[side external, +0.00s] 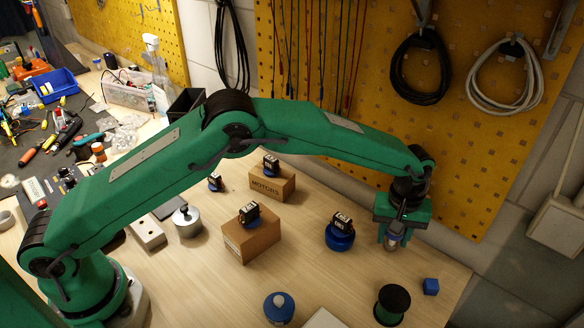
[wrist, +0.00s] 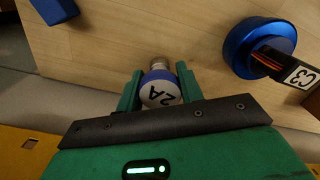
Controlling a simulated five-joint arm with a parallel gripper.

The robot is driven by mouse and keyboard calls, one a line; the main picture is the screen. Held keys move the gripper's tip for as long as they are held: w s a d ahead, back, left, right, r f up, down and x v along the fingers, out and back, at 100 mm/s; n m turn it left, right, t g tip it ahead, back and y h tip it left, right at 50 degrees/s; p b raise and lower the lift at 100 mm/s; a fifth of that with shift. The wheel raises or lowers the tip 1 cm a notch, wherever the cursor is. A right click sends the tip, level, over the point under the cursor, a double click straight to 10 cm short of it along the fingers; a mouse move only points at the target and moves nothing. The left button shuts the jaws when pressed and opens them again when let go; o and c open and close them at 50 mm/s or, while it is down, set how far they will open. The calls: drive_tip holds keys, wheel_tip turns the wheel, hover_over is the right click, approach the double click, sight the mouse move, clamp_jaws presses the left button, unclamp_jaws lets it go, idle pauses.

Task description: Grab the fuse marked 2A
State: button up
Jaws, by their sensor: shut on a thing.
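The fuse marked 2A (wrist: 160,92) sits between the two green fingers of my gripper (wrist: 158,90) in the wrist view. It has a white and blue body with a metal cap at its far end, and its label reads 2A. My gripper is shut on it, with a finger against each side. In the side external view, my gripper (side external: 393,238) is at the right of the bench, with the fuse (side external: 392,241) partly hidden between the fingers. I cannot tell whether the fuse touches the bench.
A blue round stand (side external: 340,236) bears a dark servo (side external: 342,219); the wrist view shows its label C3 (wrist: 301,77). Cardboard boxes (side external: 251,238) stand left. A yellow pegboard (side external: 480,150) rises behind.

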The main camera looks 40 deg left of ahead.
drive_tip(key=shift+r, duration=0.45)
drive_tip(key=r, duration=0.3)
drive_tip(key=shift+s+d, duration=0.2)
drive_tip(key=shift+s, duration=0.1)
drive_tip(key=s+d+r, duration=0.5)
drive_tip(key=s+r, duration=0.1)
drive_tip(key=s, duration=0.3)
drive_tip(key=shift+s+r, duration=0.25)
drive_tip(key=shift+s, duration=0.15)
